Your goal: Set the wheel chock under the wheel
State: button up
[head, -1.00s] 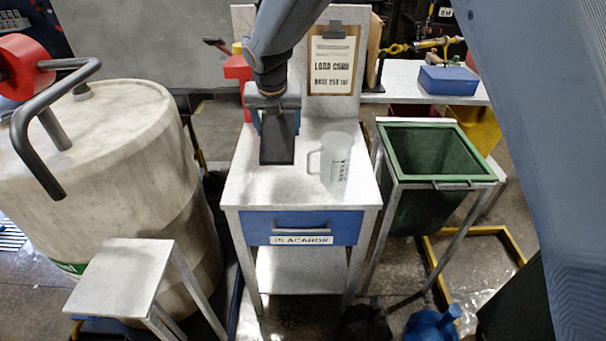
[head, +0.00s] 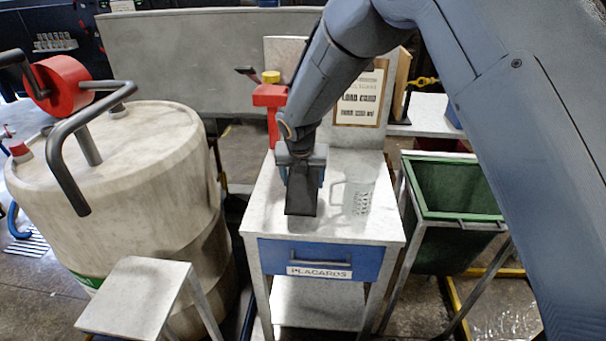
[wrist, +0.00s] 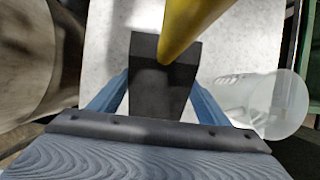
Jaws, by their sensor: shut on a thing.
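The wheel chock (head: 301,194) is a dark, near-black block. My gripper (head: 302,172) is shut on it above the white top of the placard stand (head: 262,212). I cannot tell whether the chock touches the top. In the wrist view, the chock (wrist: 150,95) sits between the two blue fingers of my gripper (wrist: 157,100). A yellow tapered thing (wrist: 190,25) covers part of the chock there; I cannot tell what it is. I cannot make out the wheel to be chocked in either view.
A clear mug (head: 358,196) stands on the stand just right of the chock. A large pale drum (head: 140,170) and small white stool (head: 135,290) are at left. A green bin (head: 455,190) is at right. A red post (head: 270,100) rises behind the stand.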

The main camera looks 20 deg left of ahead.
jog(key=shift+w+a+f+p, duration=0.1)
jog(key=shift+f+p, duration=0.2)
jog(key=shift+f, duration=1.15)
jog(key=shift+f, duration=0.1)
jog(key=o, duration=1.8)
jog(key=shift+f, duration=0.2)
jog(key=b+v, duration=0.2)
jog(key=v, duration=0.9)
jog(key=shift+r, duration=0.2)
jog(key=shift+s+r+b, duration=0.25)
jog(key=shift+r+b, duration=0.05)
jog(key=shift+r, duration=0.15)
jog(key=shift+d, duration=0.25)
